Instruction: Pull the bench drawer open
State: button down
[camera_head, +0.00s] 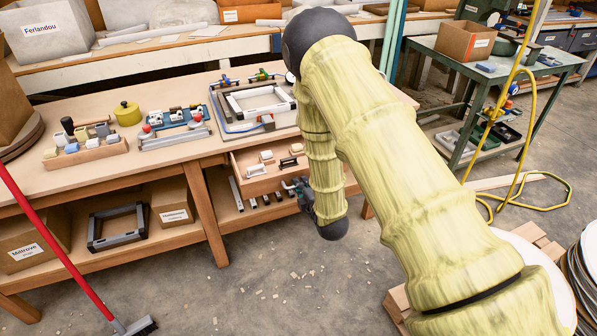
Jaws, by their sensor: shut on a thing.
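The bench drawer (262,186) is under the worktop of the wooden bench, right of the middle leg. It stands partly out, and small white and black pieces show inside it. My gripper (298,189) is at the right part of the drawer front, low beside my arm's end. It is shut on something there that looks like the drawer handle. The handle itself is hidden by the gripper and the arm, which also covers the drawer's right end.
The bench top (165,168) holds a tool tray, a yellow pot (128,114) and a framed fixture (258,104). A red-handled broom (62,255) leans at the left. Stacked round plates (583,265) stand at the right. The floor before the bench is mostly clear, with scattered chips.

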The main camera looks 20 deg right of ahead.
jog(key=shift+f+v, duration=0.2)
jog(key=shift+v, duration=0.7)
jog(key=shift+f+v, duration=0.2)
jog(key=shift+v, duration=0.75)
jog(key=shift+f+v, duration=0.2)
jog(key=shift+v, duration=0.7)
jog(key=shift+s+a, duration=0.15)
jog(key=c, duration=1.5)
grip_release()
jog(key=v, duration=1.2)
